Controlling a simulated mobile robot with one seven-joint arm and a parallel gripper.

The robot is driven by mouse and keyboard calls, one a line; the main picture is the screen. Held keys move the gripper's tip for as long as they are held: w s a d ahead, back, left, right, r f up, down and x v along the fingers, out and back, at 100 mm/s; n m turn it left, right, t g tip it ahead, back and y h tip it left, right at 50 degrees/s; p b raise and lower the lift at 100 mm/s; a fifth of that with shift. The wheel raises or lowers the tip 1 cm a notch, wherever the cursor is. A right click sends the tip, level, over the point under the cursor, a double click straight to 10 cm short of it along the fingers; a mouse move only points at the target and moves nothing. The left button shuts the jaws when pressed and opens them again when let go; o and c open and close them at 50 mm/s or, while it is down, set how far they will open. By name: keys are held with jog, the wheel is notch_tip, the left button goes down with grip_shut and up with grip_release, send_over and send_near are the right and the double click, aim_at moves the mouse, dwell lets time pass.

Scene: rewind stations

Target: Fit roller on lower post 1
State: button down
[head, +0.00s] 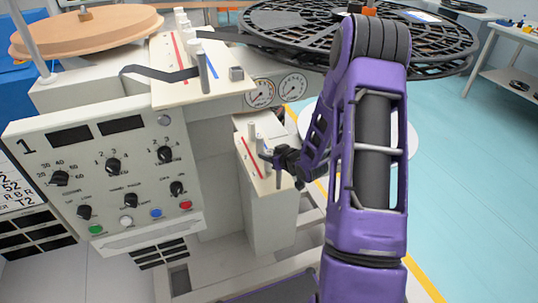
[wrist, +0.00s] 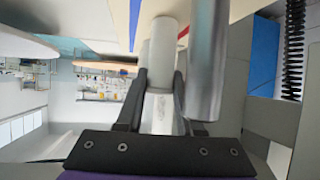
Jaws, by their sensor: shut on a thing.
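My gripper (head: 270,157) is at the lower station's narrow cream top (head: 262,182), at its right side. In the wrist view the two dark fingers (wrist: 160,95) are shut on a pale cylinder, which I take for the roller (wrist: 161,115). A wider white cylindrical part (wrist: 163,45) lies in line with it, beyond the fingertips. A grey metal post (wrist: 207,60) stands close beside it on the right, outside the fingers. It seems to be the grey pin (head: 278,180) in the head view. Whether the roller sits around a post cannot be told.
A control panel (head: 105,165) marked 1 stands at the left. The upper station board (head: 205,85) carries several posts and a dark strip (head: 155,75). A large black reel (head: 270,20) overhangs from above.

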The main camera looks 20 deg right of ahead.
jog(key=shift+f, duration=0.25)
jog(key=c, duration=0.5)
grip_release()
jog(key=shift+r, duration=0.1)
jog(key=shift+c, duration=0.2)
jog(key=shift+r, duration=0.1)
jog(key=shift+r+p, duration=0.25)
jog(key=shift+p, duration=0.05)
jog(key=p+v, duration=0.1)
jog(key=v, duration=1.1)
jog(key=shift+f, duration=0.2)
